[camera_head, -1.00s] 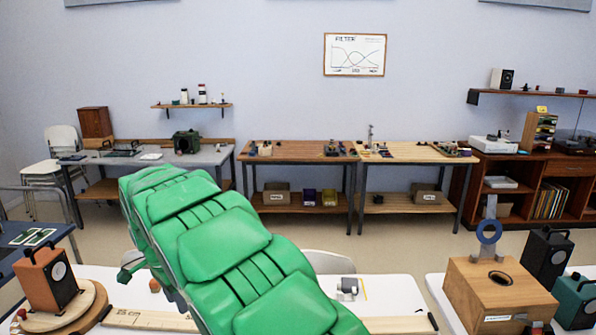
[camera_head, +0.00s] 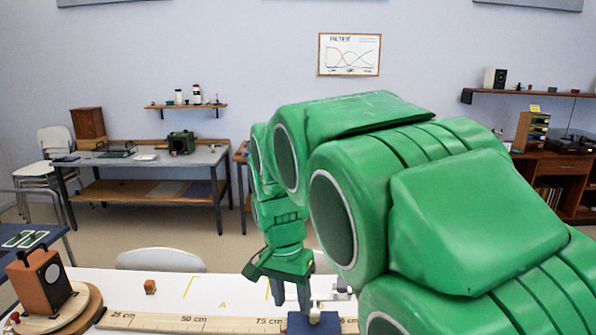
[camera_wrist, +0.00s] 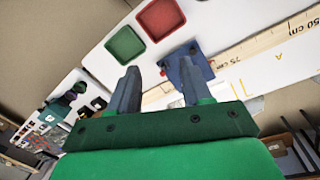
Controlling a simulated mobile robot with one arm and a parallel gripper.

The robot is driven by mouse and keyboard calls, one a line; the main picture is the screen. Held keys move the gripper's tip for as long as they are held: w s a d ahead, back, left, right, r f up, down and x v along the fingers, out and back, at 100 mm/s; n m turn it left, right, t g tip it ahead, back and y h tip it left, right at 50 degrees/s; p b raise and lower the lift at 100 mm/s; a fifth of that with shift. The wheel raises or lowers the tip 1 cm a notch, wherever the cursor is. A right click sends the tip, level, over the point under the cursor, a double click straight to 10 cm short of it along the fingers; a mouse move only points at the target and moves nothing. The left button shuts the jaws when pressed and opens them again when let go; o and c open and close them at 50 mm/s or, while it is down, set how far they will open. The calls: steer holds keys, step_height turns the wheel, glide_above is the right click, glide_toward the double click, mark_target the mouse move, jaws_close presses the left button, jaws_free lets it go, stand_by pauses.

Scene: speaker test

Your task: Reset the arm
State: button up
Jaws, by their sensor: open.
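My gripper (camera_head: 291,294) hangs from my green arm, pointing down over the white table (camera_head: 210,285) at the lower middle of the head view. In the wrist view my gripper (camera_wrist: 152,88) shows two grey fingers spread apart, with nothing between them. A blue block-like thing (camera_head: 314,323) stands close by the fingers on the table. It also shows in the wrist view (camera_wrist: 190,70), behind the right finger; I cannot tell whether they touch. My arm fills the right half of the head view and hides much there.
A wooden ruler (camera_head: 190,322) lies along the table. An orange speaker (camera_head: 40,285) stands on a round wooden base at the left. A small brown cube (camera_head: 150,287) lies behind the ruler. A red tray (camera_wrist: 160,18) and a green tray (camera_wrist: 125,45) show in the wrist view.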

steer(key=s+d+n, duration=0.1)
steer(key=s+d, duration=0.4)
steer(key=s, duration=0.4)
steer(key=s+d+f+n, duration=0.1)
steer(key=s+d+n, duration=0.1)
steer(key=s+d, duration=0.4)
steer(key=s+d+f+n+g+y, duration=0.1)
steer(key=s+d, duration=0.4)
steer(key=s, duration=0.7)
steer(key=shift+d+n, duration=0.15)
steer(key=shift+n, duration=0.45)
steer(key=shift+f, duration=0.1)
steer(key=shift+c, duration=0.2)
